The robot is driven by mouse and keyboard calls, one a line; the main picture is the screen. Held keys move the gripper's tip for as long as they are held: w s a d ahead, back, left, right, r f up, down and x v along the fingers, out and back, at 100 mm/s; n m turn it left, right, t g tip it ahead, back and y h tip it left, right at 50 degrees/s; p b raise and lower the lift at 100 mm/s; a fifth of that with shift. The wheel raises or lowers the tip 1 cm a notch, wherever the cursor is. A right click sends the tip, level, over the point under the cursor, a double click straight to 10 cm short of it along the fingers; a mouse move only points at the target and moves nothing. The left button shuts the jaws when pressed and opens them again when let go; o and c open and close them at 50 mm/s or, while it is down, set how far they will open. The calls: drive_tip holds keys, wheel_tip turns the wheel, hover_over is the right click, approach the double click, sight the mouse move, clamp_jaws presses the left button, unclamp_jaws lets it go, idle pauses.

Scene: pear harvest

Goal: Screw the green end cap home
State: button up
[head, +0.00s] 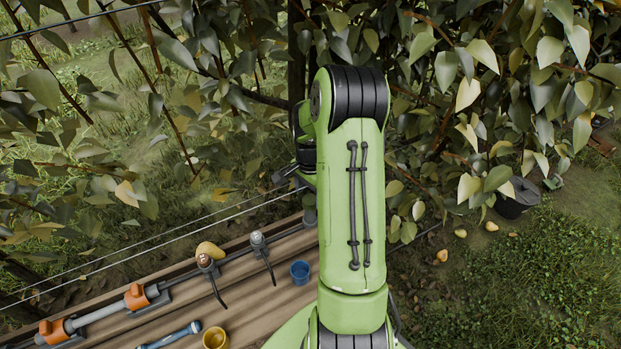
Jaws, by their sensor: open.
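I cannot make out the green end cap in the head view; my green arm covers part of the scene. My gripper (284,180) shows only in part, dark and small, just left of my arm above the far end of the wooden bench (255,293). It is open, and I see nothing held in it. A grey pipe (103,312) with orange fittings (136,297) lies along the bench's left part. A blue-grey tube (170,337) with dark ends lies at the near edge, clear of the gripper.
A blue cup (300,272) and a yellow cup (215,339) stand on the bench. Two black-handled fittings (259,243) (206,263) stand along its back edge by a yellow pear (210,249). Wires and leafy branches (480,90) hang around my arm. A dark bucket (518,199) stands right.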

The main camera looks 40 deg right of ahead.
sight(311, 198)
wheel_tip(311, 198, up, 15)
drive_tip(key=p, duration=0.2)
drive_tip(key=shift+f, duration=0.15)
